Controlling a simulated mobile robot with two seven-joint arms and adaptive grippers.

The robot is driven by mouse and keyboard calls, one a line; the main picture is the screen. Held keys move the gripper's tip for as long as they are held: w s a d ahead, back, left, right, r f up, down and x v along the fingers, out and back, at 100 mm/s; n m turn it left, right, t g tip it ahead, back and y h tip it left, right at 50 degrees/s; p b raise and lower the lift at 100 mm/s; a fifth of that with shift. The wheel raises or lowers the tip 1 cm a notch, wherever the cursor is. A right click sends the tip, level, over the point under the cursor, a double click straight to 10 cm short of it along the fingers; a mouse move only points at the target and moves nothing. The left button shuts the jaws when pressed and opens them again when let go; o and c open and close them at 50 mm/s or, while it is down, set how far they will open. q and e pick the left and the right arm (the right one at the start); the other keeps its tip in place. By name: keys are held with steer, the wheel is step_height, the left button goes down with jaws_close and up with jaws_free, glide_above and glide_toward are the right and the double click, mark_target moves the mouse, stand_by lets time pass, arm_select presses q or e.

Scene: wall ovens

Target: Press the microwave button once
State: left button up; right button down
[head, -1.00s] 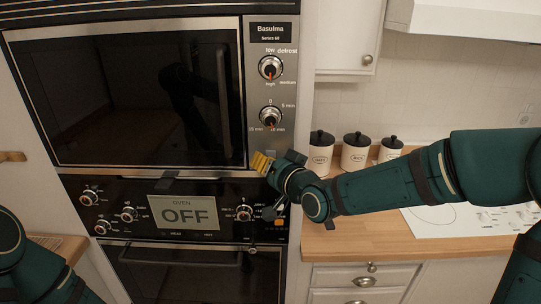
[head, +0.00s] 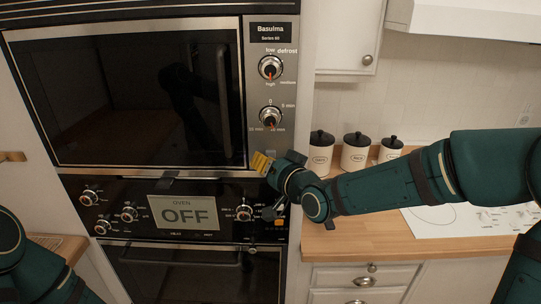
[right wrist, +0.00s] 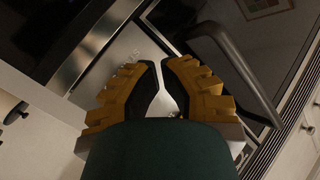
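The microwave (head: 243,90) is built into the wall, with a dark glass door and a silver control panel (head: 288,95) on its right. The panel carries an upper dial (head: 270,67) and a lower dial (head: 270,117). A faint small mark (head: 270,152) shows below the lower dial; I cannot tell for certain that it is the button. My right gripper (head: 261,162) is at the panel's bottom, its yellow fingers covering part of it. In the right wrist view my right gripper (right wrist: 158,63) is nearly closed, empty, facing the silver panel. Contact is unclear. My left gripper is out of view.
The oven (head: 184,211) below has several knobs and a display reading OFF. Its handle (head: 185,257) crosses the front below. Several white canisters (head: 356,156) stand on the wooden counter (head: 345,243) to the right. A white cooktop (head: 435,220) lies under my right arm.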

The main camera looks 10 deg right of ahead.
steer(key=shift+w, duration=0.1)
steer(key=shift+w+d, duration=0.15)
steer(key=shift+w, duration=0.2)
